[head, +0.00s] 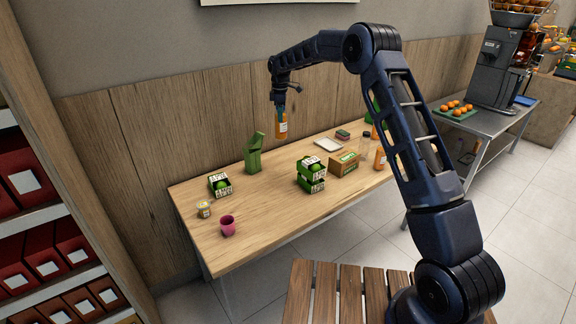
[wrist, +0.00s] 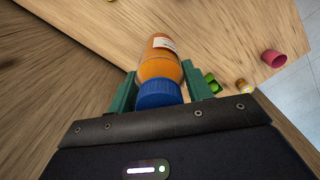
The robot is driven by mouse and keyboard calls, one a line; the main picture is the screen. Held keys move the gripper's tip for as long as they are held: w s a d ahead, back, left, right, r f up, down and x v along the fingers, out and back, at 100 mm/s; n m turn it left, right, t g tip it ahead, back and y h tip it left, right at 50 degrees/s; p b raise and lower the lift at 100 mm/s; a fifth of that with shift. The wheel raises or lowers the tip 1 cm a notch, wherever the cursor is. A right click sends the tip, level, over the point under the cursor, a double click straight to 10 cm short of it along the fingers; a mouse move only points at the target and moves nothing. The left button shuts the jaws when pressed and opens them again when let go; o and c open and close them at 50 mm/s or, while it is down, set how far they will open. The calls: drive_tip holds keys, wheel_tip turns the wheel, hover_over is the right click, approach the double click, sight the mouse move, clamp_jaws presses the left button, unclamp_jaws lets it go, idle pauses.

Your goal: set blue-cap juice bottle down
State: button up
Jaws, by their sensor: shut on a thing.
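The blue-cap juice bottle (wrist: 161,65) is orange with a white label and a blue cap, seen in the wrist view between the two green fingers of my gripper (wrist: 158,92). My gripper (head: 281,106) is shut on it near the cap. In the head view the bottle (head: 281,125) hangs upright below my gripper, in front of the wood wall panel. It appears to be above the back part of the wooden table (head: 250,219), apart from the tabletop. The cap is mostly hidden in the head view.
On the table stand a green carton (head: 253,158), green fruit boxes (head: 311,175), a brown box (head: 344,164), a white tray (head: 328,145), a pink cup (head: 228,226) and a small jar (head: 204,209). More bottles (head: 380,158) stand at right, partly behind my arm. Bare tabletop lies at centre left.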

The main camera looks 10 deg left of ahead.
drive_tip(key=w+d+m, duration=0.1)
drive_tip(key=w+d, duration=0.3)
drive_tip(key=w, duration=0.1)
wheel_tip(320, 180, down, 20)
drive_tip(key=shift+s, duration=0.15)
idle(0.3)
drive_tip(key=shift+d+f, duration=0.1)
drive_tip(key=shift+d, duration=0.05)
drive_tip(key=o, duration=1.5)
